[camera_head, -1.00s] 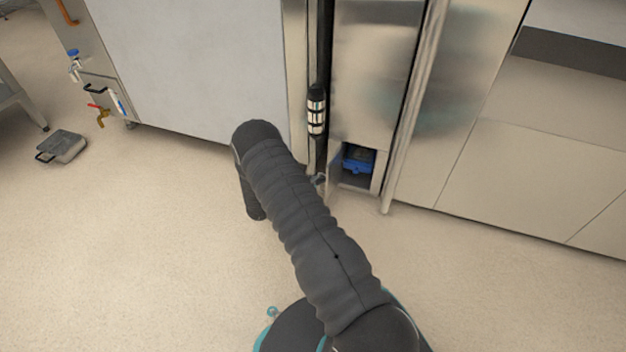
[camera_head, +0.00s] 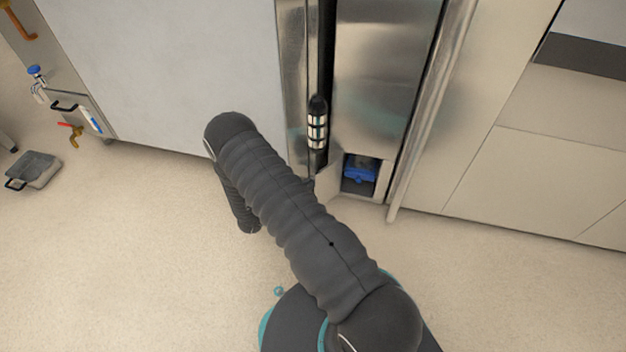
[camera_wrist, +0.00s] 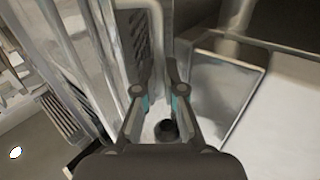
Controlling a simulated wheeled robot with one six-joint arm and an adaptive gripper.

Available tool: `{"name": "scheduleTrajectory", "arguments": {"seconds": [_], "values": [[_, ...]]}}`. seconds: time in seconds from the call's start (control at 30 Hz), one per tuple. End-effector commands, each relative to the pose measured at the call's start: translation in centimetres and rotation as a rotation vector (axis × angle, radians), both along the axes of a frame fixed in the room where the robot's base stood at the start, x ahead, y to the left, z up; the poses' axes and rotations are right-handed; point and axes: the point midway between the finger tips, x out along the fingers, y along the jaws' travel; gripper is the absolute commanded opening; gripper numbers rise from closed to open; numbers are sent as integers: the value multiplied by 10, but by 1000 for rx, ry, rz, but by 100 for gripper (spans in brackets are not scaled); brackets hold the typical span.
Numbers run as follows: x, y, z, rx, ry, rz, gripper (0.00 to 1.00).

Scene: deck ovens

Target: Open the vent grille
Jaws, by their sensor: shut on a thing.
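The vent grille (camera_wrist: 141,42) shows in the wrist view as a pale-framed panel with dark slats, at the left finger. In the head view it appears as a small panel (camera_head: 328,182) standing ajar at the left side of a low square opening. My gripper (camera_wrist: 158,80) has its two fingers around the panel's edge and is shut on it. A round black knob (camera_wrist: 166,130) shows between the fingers, lower in the wrist view. In the head view my arm hides most of my gripper.
A blue part (camera_head: 359,174) sits inside the low opening. A black and white cylinder (camera_head: 317,122) stands in the gap left of the steel column. A grey tray (camera_head: 34,169) lies on the floor at far left. Floor in front is clear.

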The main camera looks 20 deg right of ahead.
Motion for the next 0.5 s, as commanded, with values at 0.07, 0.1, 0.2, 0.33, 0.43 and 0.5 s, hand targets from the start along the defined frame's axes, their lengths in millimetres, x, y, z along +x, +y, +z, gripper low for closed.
{"name": "scheduleTrajectory", "arguments": {"seconds": [0.07, 0.1, 0.2, 0.33, 0.43, 0.5], "values": [[2, 4, 1, 0, -2, 8, 0], [2, 3, 1, 0, -2, 8, 0], [2, 3, 1, 0, -2, 8, 0], [2, 3, 1, 0, -2, 7, 23], [1, 0, 0, 1, -2, 2, 34], [1, -2, 0, 1, -2, -3, 34]]}}
